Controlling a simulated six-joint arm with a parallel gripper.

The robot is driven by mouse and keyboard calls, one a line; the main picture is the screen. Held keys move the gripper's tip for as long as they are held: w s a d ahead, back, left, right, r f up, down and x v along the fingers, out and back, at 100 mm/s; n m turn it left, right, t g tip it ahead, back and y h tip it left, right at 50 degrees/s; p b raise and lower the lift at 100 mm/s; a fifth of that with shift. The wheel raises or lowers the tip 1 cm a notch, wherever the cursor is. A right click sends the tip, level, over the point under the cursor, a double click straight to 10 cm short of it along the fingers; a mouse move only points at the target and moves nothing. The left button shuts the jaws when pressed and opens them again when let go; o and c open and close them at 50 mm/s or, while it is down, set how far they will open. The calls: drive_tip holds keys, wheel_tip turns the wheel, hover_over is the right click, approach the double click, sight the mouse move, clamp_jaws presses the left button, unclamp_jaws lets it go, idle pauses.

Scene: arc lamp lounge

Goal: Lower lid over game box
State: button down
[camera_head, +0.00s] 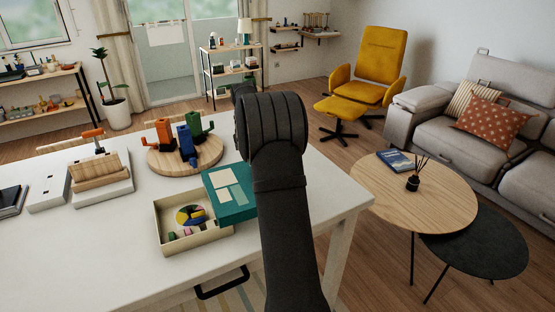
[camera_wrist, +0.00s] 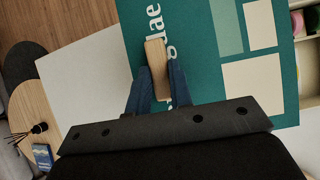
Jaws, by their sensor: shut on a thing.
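The teal lid (camera_head: 222,182) has pale rectangles on it; it also fills the middle of the wrist view (camera_wrist: 205,85). My gripper (camera_wrist: 154,80) is shut on the lid's small wooden handle (camera_wrist: 155,55). The open cream game box (camera_head: 164,212) stands on the white table, with a round multicoloured piece (camera_head: 190,215) and small coloured pieces inside. In the head view the lid is at the box's upper right and covers part of it from sight. Its height above the box is hard to tell. My arm hides the gripper in the head view.
On the white table (camera_head: 110,262), a round wooden board (camera_head: 205,160) with blue, green and orange items stands behind the box. A wooden-topped device (camera_head: 98,180) stands to the left. The table's front left is clear. A round coffee table (camera_head: 388,192) stands to the right.

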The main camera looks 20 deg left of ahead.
sight(224, 194)
drive_tip(key=s+a+m+y, duration=0.1)
drive_tip(key=s+a+m, duration=0.1)
drive_tip(key=m, duration=0.1)
drive_tip(key=s+a+m+g+y, duration=0.1)
drive_tip(key=s+a+m+y, duration=0.1)
drive_tip(key=s+m, duration=0.1)
drive_tip(key=s+a+r+m+y, duration=0.1)
drive_tip(key=s+a+m, duration=0.1)
drive_tip(key=s+m, duration=0.1)
drive_tip(key=shift+a+g+y, duration=0.25)
drive_tip(key=shift+g+y, duration=0.05)
drive_tip(key=shift+y, duration=0.1)
drive_tip(key=s+a+r+m+t+y, duration=0.2)
drive_tip(key=s+a+m+y, duration=0.2)
drive_tip(key=s+a+m, duration=0.2)
drive_tip(key=s+m, duration=0.2)
drive_tip(key=s, duration=0.1)
drive_tip(key=shift+r+m+y, duration=0.3)
drive_tip(key=shift+r+m, duration=0.05)
drive_tip(key=shift+m, duration=0.05)
drive_tip(key=shift+f, duration=2.9)
drive_tip(key=shift+f, duration=2.35)
drive_tip(key=c, duration=1.2)
unclamp_jaws()
drive_tip(key=v, duration=1.7)
drive_tip(key=shift+r, duration=0.25)
